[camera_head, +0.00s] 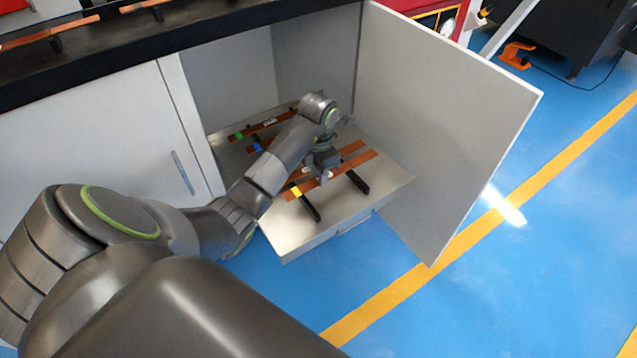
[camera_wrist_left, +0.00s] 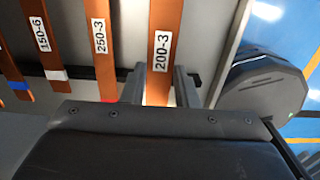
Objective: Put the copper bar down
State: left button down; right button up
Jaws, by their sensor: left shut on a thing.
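Several flat copper bars lie side by side across dark rails on a pulled-out grey shelf (camera_head: 292,243) in the open cabinet. My left gripper (camera_head: 323,177) reaches down over the front copper bar (camera_head: 350,169), which has a yellow mark near its left end. In the left wrist view, the gripper's fingers (camera_wrist_left: 162,88) are shut on the bar labelled 200-3 (camera_wrist_left: 163,20), one finger on each side. I cannot tell whether this bar rests fully on the rails. The neighbouring bar labelled 250-3 (camera_wrist_left: 98,15) lies beside it, apart. My right gripper is not in view.
The open cabinet door (camera_head: 445,125) stands to the right of the shelf. The rails (camera_head: 357,182) stick out past the front bar. Another bar labelled 150-6 (camera_wrist_left: 40,20) lies farther along. Blue floor (camera_head: 370,270) is clear in front.

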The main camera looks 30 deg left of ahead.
pick_arm(q)
notch_tip(320, 180, down, 3)
jog(key=shift+f+b, duration=0.15)
jog(key=shift+b, duration=0.15)
jog(key=shift+f, duration=0.15)
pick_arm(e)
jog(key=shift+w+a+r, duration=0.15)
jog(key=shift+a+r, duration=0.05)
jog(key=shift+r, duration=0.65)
pick_arm(q)
jog(key=shift+f, duration=0.2)
jog(key=c, duration=1.1)
grip_release()
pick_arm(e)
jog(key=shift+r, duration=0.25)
pick_arm(q)
jog(key=shift+r, duration=0.2)
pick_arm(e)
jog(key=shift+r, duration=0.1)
